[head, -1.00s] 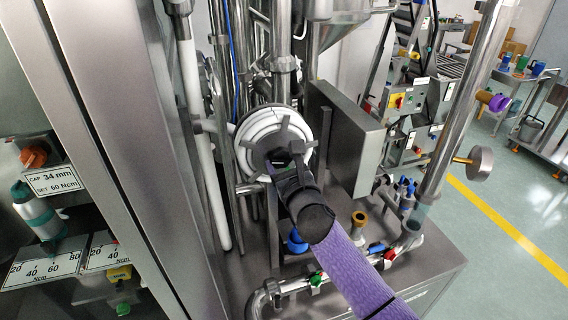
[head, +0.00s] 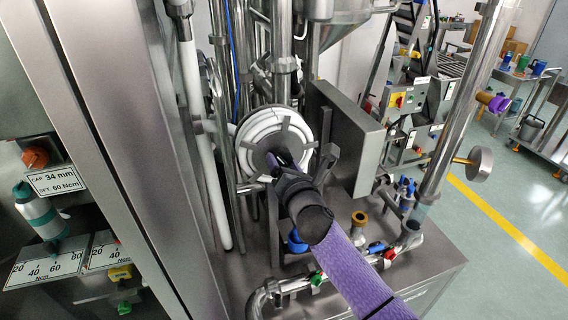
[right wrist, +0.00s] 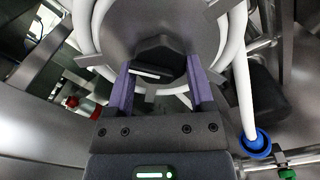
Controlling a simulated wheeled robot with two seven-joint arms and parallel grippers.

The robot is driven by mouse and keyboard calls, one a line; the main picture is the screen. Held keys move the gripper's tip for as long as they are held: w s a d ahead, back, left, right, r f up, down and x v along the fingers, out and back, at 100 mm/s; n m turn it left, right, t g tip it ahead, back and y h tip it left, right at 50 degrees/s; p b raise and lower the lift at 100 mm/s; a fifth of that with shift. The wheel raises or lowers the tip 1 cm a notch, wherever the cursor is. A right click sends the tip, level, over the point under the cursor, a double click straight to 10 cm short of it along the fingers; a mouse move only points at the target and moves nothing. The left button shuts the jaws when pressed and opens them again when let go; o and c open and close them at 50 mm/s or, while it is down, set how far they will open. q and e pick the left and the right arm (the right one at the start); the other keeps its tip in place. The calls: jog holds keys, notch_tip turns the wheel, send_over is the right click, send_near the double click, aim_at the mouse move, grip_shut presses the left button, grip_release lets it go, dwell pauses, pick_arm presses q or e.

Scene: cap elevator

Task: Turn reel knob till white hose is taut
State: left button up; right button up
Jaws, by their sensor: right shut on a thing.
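The reel (head: 258,143) stands upright at the middle of the head view, wound with white hose and crossed by grey spokes. In the right wrist view, the white hose (right wrist: 243,85) runs from the reel down to a blue fitting (right wrist: 255,143); this stretch looks nearly straight. The dark reel knob (right wrist: 158,52) sits at the reel's centre, between my right gripper's purple fingers. My right gripper (head: 279,162) is shut on the knob and hides it in the head view; it also shows in the right wrist view (right wrist: 158,85). My left gripper is not in view.
A steel box (head: 345,140) stands close right of the reel. Vertical pipes and a white tube (head: 205,150) stand to its left. Pipework with green and red valve handles (head: 317,279) lies below. Open floor (head: 500,200) is at the right.

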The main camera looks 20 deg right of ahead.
jog(key=m, duration=0.4)
jog(key=shift+m, duration=0.3)
jog(key=m, duration=0.5)
jog(key=m+p, duration=0.1)
jog(key=m, duration=0.4)
jog(key=shift+r, duration=0.1)
jog(key=m, duration=0.4)
jog(key=shift+m+p, duration=0.3)
jog(key=m+p, duration=0.1)
jog(key=m, duration=0.9)
jog(key=shift+p, duration=0.3)
jog(key=m, duration=0.4)
jog(key=shift+d, duration=0.1)
jog(key=shift+m, duration=2.1)
